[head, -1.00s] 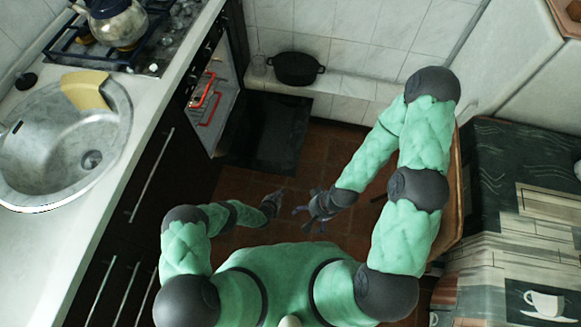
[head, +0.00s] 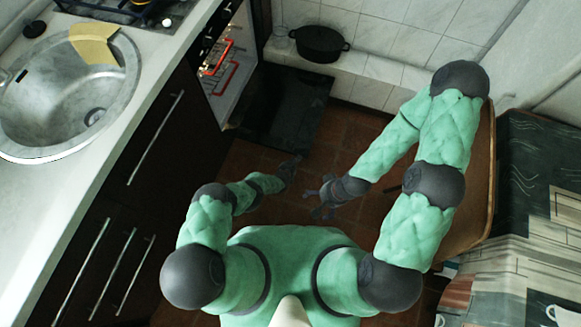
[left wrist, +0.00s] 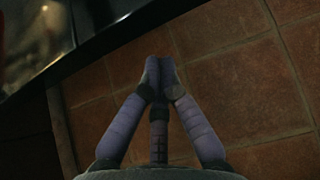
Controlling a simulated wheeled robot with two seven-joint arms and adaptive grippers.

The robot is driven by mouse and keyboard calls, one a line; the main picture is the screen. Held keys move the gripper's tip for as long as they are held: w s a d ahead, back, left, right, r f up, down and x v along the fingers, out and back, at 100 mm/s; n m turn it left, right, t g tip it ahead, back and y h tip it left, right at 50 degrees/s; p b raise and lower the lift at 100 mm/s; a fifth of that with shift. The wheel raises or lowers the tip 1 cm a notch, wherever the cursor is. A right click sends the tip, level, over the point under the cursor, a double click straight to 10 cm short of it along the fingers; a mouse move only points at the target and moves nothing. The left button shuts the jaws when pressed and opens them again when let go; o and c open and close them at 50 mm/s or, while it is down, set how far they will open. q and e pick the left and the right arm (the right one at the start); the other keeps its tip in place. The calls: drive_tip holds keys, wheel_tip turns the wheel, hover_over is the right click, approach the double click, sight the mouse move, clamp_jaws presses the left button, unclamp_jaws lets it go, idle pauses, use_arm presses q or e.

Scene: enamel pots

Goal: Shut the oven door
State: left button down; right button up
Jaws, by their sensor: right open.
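The oven (head: 226,75) stands in the counter at the upper left of the head view, its lit cavity and red heating element showing. Its dark oven door (head: 288,103) hangs open, folded down low over the floor. In the left wrist view the door's dark edge and glass (left wrist: 75,32) cross the upper left. My left gripper (head: 291,164) is just short of the door's near edge, low over the floor. In the left wrist view its fingertips (left wrist: 159,76) are together with nothing between them. My right gripper (head: 322,204) is open and empty, nearer my body.
A black pot (head: 319,44) stands on the white tiled ledge behind the door. The counter with its sink (head: 65,95) runs along the left. A chair (head: 480,195) and a table with a patterned cloth (head: 540,190) are at the right. Tiled floor lies between.

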use_arm(q)
drive_tip(key=shift+r+p, duration=0.8)
drive_tip(key=shift+r, duration=1.2)
use_arm(e)
drive_tip(key=shift+r, duration=0.55)
use_arm(q)
drive_tip(key=shift+a, duration=0.1)
